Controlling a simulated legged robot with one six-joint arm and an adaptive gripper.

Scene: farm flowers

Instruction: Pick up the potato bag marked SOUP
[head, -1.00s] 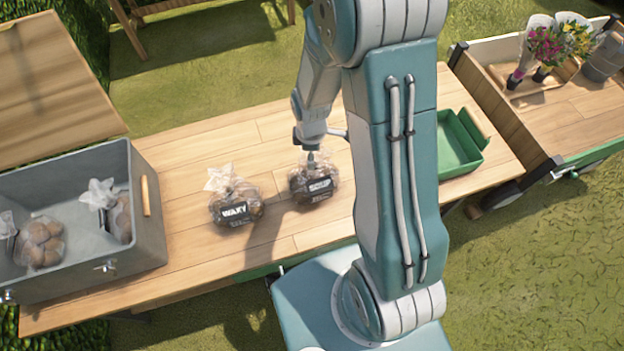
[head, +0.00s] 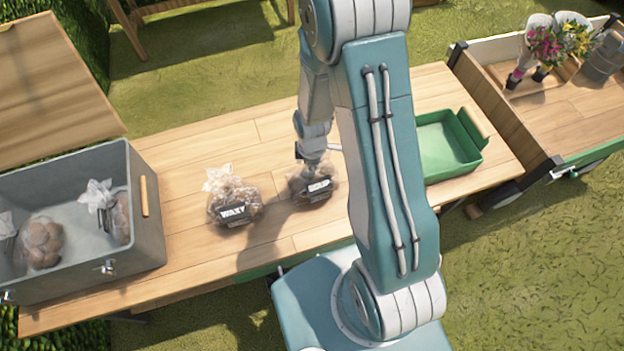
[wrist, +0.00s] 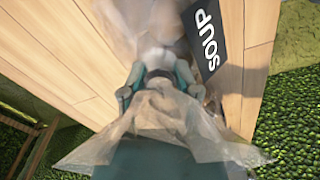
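The SOUP potato bag (head: 318,190) stands on the wooden table, a clear bag of brown potatoes with a dark label. In the wrist view its SOUP label (wrist: 208,45) shows at the upper right, and its clear, gathered top flares below the fingers. My gripper (head: 312,168) is down at the top of this bag. In the wrist view my gripper (wrist: 158,74) has its fingers apart, one on each side of the bag's tied neck. Firm contact with the neck is not visible. The WAXY bag (head: 234,203) stands just to the left.
A grey crate (head: 150,235) with potato bags stands at the table's left end. An empty green tray (head: 447,150) is at the right. A wooden cart (head: 560,110) holds flowers and a metal can. Bare tabletop lies behind the bags.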

